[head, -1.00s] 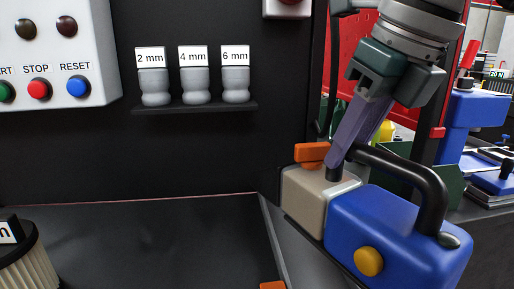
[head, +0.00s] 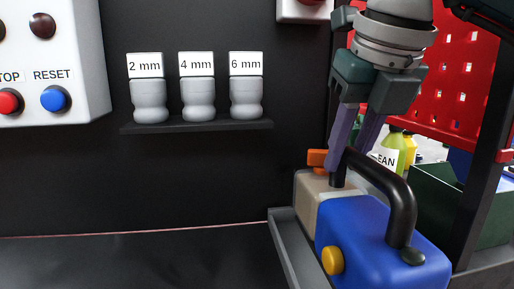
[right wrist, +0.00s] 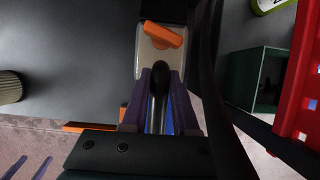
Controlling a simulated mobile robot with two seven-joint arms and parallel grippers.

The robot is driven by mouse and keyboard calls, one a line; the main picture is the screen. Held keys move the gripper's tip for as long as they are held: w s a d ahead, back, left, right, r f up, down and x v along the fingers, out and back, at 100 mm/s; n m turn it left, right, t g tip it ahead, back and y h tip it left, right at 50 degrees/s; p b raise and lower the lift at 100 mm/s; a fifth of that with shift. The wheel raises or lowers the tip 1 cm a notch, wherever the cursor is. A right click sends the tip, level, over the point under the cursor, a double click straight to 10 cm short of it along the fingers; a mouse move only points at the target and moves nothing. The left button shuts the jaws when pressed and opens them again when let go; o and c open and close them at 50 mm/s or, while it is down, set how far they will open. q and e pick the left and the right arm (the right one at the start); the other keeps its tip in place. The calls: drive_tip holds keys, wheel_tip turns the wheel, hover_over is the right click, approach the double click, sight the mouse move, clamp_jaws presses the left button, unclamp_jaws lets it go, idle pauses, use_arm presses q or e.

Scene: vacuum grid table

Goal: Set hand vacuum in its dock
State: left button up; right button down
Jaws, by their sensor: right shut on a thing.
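The hand vacuum (head: 385,240) has a blue body, a beige front part, a black loop handle, a yellow button and an orange latch. In the head view it is at the lower right, by the grey table rim. My right gripper (head: 350,160) is shut on its black handle from above. The right wrist view shows the handle between my purple fingers (right wrist: 158,85), with the beige front and orange latch beyond. My left gripper (right wrist: 34,165) shows only as two purple fingertips, apart, at the lower left there. I cannot make out the dock for certain.
A dark wall carries a shelf (head: 196,126) with several labelled grey pieces and a white button box (head: 55,60). A red perforated panel (head: 465,75) and dark green bin (head: 450,200) stand at right. A ribbed cylinder (right wrist: 10,87) shows at left.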

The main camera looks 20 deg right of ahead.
sight(343, 191)
drive_tip(key=shift+f+b, duration=1.75)
drive_tip(key=shift+f, duration=0.05)
drive_tip(key=shift+w+f+b, duration=0.1)
drive_tip(key=shift+f+b, duration=0.85)
drive_tip(key=shift+f, duration=0.05)
drive_tip(key=shift+f, duration=0.1)
drive_tip(key=shift+f+b, duration=0.25)
drive_tip(key=shift+b, duration=0.25)
